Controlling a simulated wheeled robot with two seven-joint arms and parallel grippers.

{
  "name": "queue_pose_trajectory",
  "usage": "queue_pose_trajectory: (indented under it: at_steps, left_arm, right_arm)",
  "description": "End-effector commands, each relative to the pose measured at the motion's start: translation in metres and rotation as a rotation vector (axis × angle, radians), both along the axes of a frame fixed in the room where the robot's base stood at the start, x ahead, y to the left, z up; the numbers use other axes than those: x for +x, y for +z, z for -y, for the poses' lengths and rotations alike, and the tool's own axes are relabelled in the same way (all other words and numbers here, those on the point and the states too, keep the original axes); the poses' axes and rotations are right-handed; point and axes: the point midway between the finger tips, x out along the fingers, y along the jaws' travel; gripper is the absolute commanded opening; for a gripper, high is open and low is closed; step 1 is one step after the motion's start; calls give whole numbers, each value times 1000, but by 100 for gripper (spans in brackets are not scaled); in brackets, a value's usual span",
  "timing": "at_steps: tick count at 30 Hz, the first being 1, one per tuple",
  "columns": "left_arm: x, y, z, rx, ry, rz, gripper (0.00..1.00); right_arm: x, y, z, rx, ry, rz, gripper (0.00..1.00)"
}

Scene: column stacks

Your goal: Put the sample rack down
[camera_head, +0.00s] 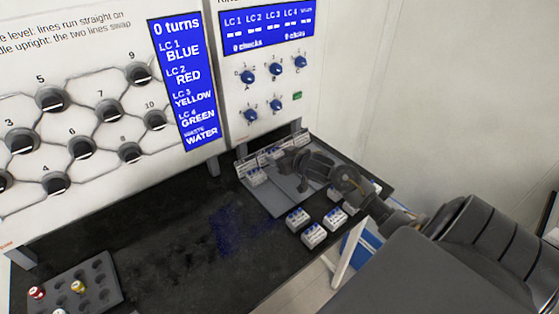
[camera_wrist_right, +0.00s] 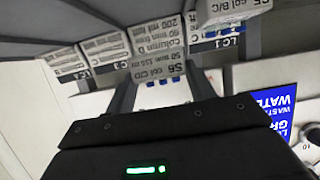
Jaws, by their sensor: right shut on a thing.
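The dark grey rack (camera_head: 98,281) with round holes sits on the black bench at the lower left of the head view. It holds a red-capped vial (camera_head: 37,292) and a yellow-capped vial (camera_head: 78,287). My right gripper (camera_head: 286,165) is far to its right, over a grey tray (camera_head: 275,199). In the right wrist view, my right gripper (camera_wrist_right: 163,95) is shut on a white labelled block (camera_wrist_right: 160,66) marked S6. The arm partly hides that block in the head view. My left gripper is not in view.
Several white blocks with blue tops (camera_head: 314,236) stand at the bench's front right edge. More labelled blocks line the tray's back. A white panel with blue knobs (camera_head: 248,77) rises behind. The middle of the black bench (camera_head: 170,230) is clear.

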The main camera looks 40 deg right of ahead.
Motion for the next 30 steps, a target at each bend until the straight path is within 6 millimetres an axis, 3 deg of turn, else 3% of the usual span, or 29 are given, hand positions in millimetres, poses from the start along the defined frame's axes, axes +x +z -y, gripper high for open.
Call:
queue_pose_trajectory:
  at_steps: [6, 28, 29, 30]
  left_arm:
    - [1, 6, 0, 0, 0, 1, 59]
    - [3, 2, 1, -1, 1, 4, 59]
    - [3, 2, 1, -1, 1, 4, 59]
    - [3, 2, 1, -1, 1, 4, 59]
  right_arm:
    - [0, -17, 0, 0, 0, 1, 31]
    - [0, -29, -1, 0, 1, 1, 31]
    - [0, -29, -1, 0, 1, 1, 58]
    - [0, -29, -1, 0, 1, 1, 63]
